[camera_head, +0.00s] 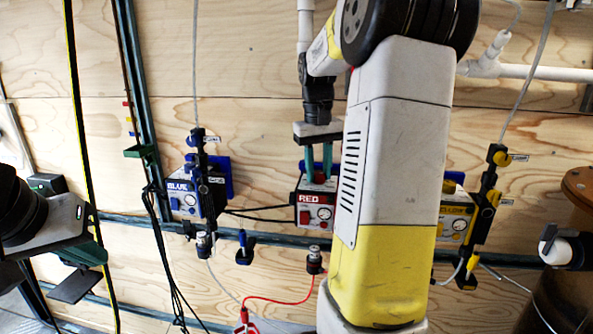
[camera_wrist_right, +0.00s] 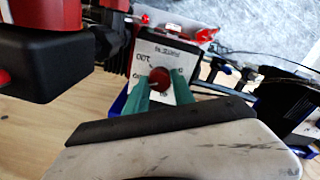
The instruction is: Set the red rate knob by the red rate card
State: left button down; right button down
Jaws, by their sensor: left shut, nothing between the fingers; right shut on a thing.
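The red pump box (camera_head: 316,212), labelled RED, is mounted on the plywood wall in the middle of the head view. My right gripper (camera_head: 318,178) reaches down to its top with green fingers. In the right wrist view the red rate knob (camera_wrist_right: 158,79) sits on a white dial plate (camera_wrist_right: 171,52) with upside-down markings, one reading 100. The fingers of my right gripper (camera_wrist_right: 165,86) are shut on the knob from both sides. I cannot make out the knob's pointer setting. I cannot identify the red rate card. My left gripper (camera_head: 85,254) is shut and empty at the far left.
A blue pump box (camera_head: 184,197) stands left of the red one. A yellow pump box (camera_head: 455,222) is to the right, partly behind my right arm. A dark rail (camera_head: 280,240) runs below them. Cables and a red lead (camera_head: 275,300) hang below.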

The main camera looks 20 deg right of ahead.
aim_at(317, 173)
jog(key=m, duration=0.4)
jog(key=shift+w+r+m, duration=0.1)
jog(key=shift+m, duration=0.3)
jog(key=m, duration=0.4)
jog(key=shift+d+m, duration=0.1)
jog(key=shift+m, duration=0.2)
jog(key=c, duration=1.1)
grip_release()
jog(key=shift+o, duration=0.2)
jog(key=shift+w+r, duration=0.1)
jog(key=shift+r, duration=3.75)
